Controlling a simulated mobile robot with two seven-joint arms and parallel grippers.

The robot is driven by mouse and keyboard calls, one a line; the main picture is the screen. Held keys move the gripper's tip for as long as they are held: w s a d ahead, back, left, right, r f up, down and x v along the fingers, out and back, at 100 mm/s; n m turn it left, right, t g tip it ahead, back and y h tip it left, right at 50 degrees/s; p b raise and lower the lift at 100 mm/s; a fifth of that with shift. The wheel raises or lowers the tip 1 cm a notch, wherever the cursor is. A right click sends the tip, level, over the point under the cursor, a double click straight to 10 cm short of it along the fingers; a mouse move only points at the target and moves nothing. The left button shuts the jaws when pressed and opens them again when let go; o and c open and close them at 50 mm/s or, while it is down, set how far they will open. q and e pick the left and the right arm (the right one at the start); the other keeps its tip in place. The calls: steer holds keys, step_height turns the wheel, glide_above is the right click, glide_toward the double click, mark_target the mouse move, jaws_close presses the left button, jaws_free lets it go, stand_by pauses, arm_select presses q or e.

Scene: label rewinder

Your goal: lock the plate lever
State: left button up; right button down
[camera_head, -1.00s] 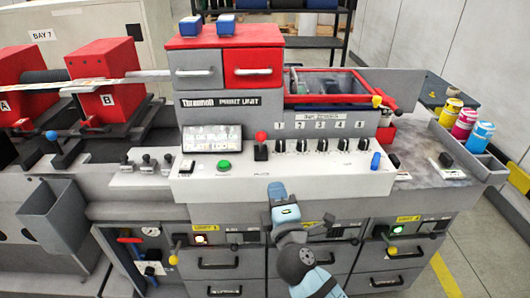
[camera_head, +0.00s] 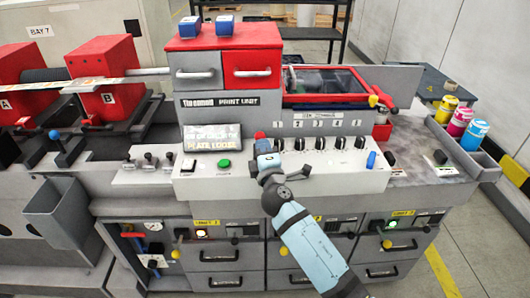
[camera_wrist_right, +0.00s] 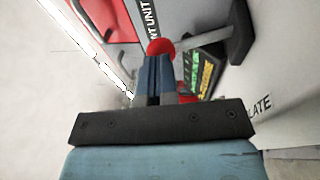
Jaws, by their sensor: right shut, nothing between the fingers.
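The plate lever's red knob (camera_head: 260,135) shows on the sloped console panel in the head view, just above and behind my right gripper (camera_head: 265,147). My gripper hides the lever below the knob. In the right wrist view, the red knob (camera_wrist_right: 160,46) sits right at the tips of my right gripper (camera_wrist_right: 157,68), whose fingers are shut with nothing between them. I cannot tell whether the fingertips touch the knob or lever. The display (camera_head: 212,138) to the left carries text that seems to read "plate loose". My left gripper is not in view.
A green button (camera_head: 224,163) is left of the lever, and a row of black knobs (camera_head: 319,144) is on the right. Red and grey drawers (camera_head: 251,68) stand above the panel. Lower drawers with yellow-knobbed levers (camera_head: 176,254) are below.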

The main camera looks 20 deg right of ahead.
steer(key=shift+w+r, duration=0.15)
stand_by(0.3)
steer(key=shift+w+d+r, duration=0.25)
steer(key=shift+w+r, duration=0.45)
steer(key=shift+w, duration=0.05)
steer(key=shift+w+d+r, duration=0.15)
steer(key=shift+w+r, duration=0.1)
steer(key=shift+w, duration=0.25)
steer(key=shift+w+d+r, duration=0.15)
steer(key=shift+w+r, duration=0.05)
steer(key=shift+w, duration=0.3)
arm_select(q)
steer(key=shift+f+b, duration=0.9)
arm_select(e)
steer(key=shift+d+x, duration=0.15)
steer(key=shift+x, duration=0.8)
steer(key=shift+d+x, duration=0.15)
steer(key=shift+x, duration=0.8)
steer(key=shift+f, duration=0.1)
